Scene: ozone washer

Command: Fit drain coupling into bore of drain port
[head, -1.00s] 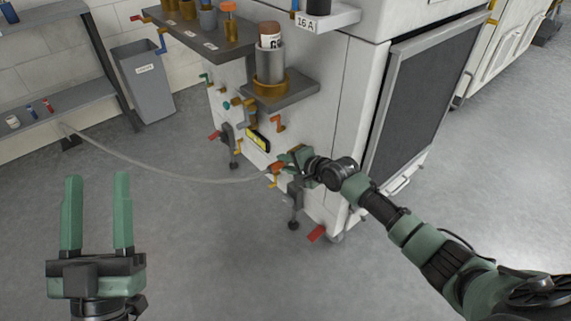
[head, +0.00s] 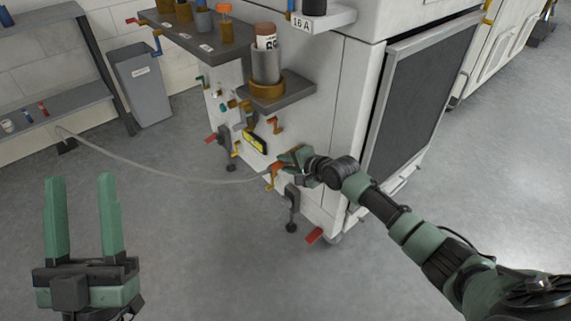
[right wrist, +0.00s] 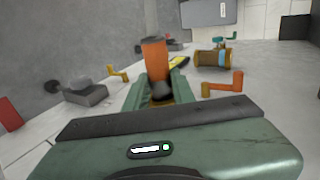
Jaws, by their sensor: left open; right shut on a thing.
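My right gripper (head: 284,164) is at the lower front of the white washer cabinet, shut on an orange piece that I take for the drain coupling (head: 277,171). A clear hose (head: 190,181) runs from the left to this spot. In the right wrist view the orange piece (right wrist: 154,58) stands up between the green fingers (right wrist: 158,92), with a dark part below it. I cannot make out the drain port's bore or whether the coupling touches it. My left gripper (head: 82,215) is open and empty, upright over the floor, well away from the cabinet.
Orange handles (right wrist: 224,86) and a brass fitting with a blue valve (right wrist: 212,58) stick out near my right gripper. A shelf with a brass-based canister (head: 267,75) juts out above. A grey bin (head: 142,82) stands behind left. The floor in front is clear.

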